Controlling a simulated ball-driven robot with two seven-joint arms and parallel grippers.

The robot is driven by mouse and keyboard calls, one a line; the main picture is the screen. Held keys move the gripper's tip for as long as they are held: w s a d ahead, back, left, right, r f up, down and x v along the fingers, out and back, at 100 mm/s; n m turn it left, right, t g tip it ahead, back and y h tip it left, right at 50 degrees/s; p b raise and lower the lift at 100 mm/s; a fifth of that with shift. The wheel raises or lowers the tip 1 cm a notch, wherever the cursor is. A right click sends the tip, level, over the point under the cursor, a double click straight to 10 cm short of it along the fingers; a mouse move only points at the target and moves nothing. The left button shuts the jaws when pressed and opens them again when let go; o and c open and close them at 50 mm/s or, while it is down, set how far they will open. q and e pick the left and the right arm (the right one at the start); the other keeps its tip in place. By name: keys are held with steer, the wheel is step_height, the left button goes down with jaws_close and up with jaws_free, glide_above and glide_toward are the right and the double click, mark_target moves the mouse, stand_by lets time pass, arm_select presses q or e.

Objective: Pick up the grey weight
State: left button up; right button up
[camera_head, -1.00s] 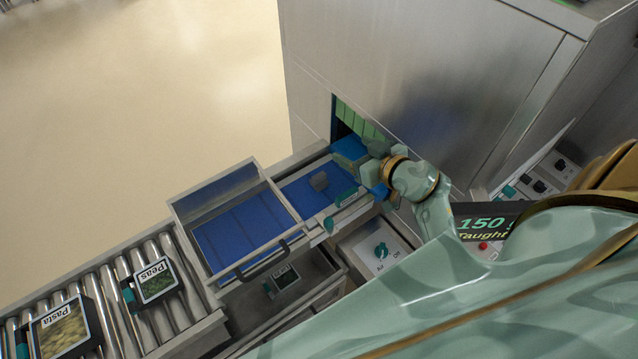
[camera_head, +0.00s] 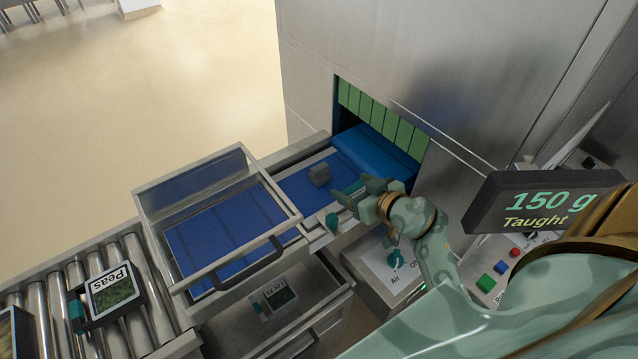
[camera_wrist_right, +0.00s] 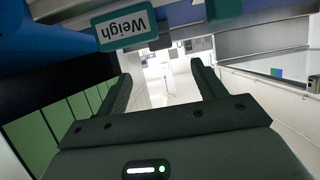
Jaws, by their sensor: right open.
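The grey weight (camera_head: 320,174) is a small block standing on the blue belt (camera_head: 296,186), between the clear-lidded frame and the tunnel opening. My right gripper (camera_head: 358,192) is open and empty, just right of the weight at the near edge of the belt, apart from it. In the right wrist view the two dark fingers of my right gripper (camera_wrist_right: 160,75) are spread with nothing between them. A small dark grey block shows beyond them, but I cannot tell if it is the weight. My left gripper is not in view.
The raised frame (camera_head: 215,205) with a dark handle stands left of the weight. A teal-framed Weigh sign (camera_wrist_right: 123,28) is close to the fingers. The machine's green-strip opening (camera_head: 380,115) lies behind. A Peas tray (camera_head: 113,290) sits on the rollers; another tray (camera_head: 279,297) lies in the open drawer.

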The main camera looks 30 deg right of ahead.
steer(key=b, duration=0.1)
glide_toward(322, 172)
steer(key=shift+x, duration=1.2)
steer(key=b+x, duration=0.2)
steer(key=x, duration=0.3)
steer(key=shift+w+f, duration=0.1)
steer(key=shift+w, duration=0.15)
steer(key=shift+s, duration=0.1)
steer(key=shift+c, duration=0.3)
